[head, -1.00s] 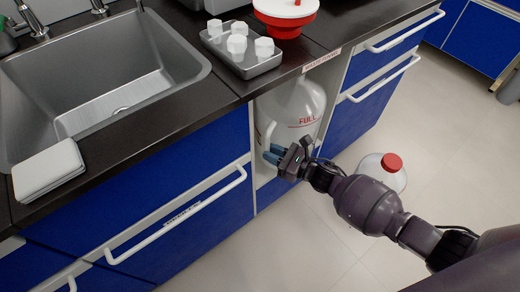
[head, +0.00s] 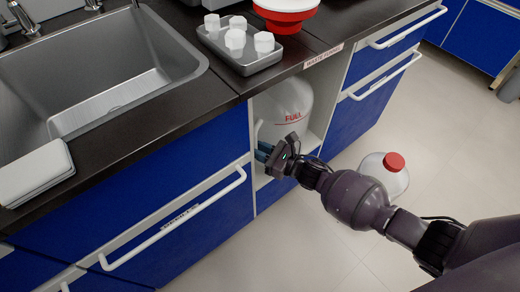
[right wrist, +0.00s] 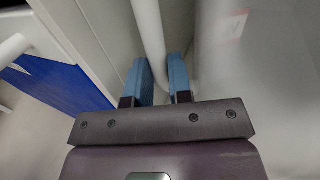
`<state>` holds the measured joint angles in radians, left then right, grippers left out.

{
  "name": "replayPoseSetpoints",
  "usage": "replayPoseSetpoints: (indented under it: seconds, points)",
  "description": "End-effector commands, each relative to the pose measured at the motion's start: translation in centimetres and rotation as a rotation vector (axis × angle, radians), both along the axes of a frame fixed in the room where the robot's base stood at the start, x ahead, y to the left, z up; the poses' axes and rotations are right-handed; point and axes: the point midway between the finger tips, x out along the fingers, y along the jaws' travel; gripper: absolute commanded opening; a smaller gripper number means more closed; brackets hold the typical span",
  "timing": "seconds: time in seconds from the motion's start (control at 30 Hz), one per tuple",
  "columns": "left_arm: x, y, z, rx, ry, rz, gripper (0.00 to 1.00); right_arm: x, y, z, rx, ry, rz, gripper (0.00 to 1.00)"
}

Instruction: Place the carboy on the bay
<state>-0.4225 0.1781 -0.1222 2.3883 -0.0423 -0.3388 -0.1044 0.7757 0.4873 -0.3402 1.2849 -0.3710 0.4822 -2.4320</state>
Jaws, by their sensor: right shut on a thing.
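A translucent white carboy (head: 285,105) with a red FULL line stands upright within the open bay (head: 318,112) under the counter. Its top is hidden by the counter edge. My right gripper (head: 266,151) is at the carboy's lower front, its blue fingers shut on the carboy's handle. In the right wrist view, the white handle (right wrist: 150,35) runs between the two fingers (right wrist: 160,80), and the carboy's blurred wall (right wrist: 245,70) fills the right side. Whether the carboy's base touches the bay floor is hidden. My left gripper is out of view.
A second carboy with a red cap (head: 394,162) stands on the floor right of the bay. Blue drawers with white handles (head: 175,220) flank the bay. Above are a sink (head: 90,70), a grey tray (head: 255,60) with white pieces, and a red-and-white container (head: 286,14).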

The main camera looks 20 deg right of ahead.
Motion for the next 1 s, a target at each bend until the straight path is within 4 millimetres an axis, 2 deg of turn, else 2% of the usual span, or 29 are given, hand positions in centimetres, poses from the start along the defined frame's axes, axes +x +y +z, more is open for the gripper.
replayPoseSetpoints:
  seconds: [0.03,0.1,0.47,0.67,1.0]
  points:
    - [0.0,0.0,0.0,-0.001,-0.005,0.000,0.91,0.0,0.0,-0.1,0.001,0.001,0.000,0.23]
    - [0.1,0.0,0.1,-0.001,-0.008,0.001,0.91,0.0,0.0,0.0,0.000,0.000,0.000,0.31]
    - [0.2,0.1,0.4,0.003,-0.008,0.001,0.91,0.1,0.0,0.6,0.001,-0.002,0.000,0.31]
    - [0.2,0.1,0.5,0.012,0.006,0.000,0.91,-2.0,-1.9,0.4,-0.001,-0.001,-0.002,0.31]
    - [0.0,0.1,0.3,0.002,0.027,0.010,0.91,-6.7,-6.2,0.4,0.000,0.000,-0.002,0.31]
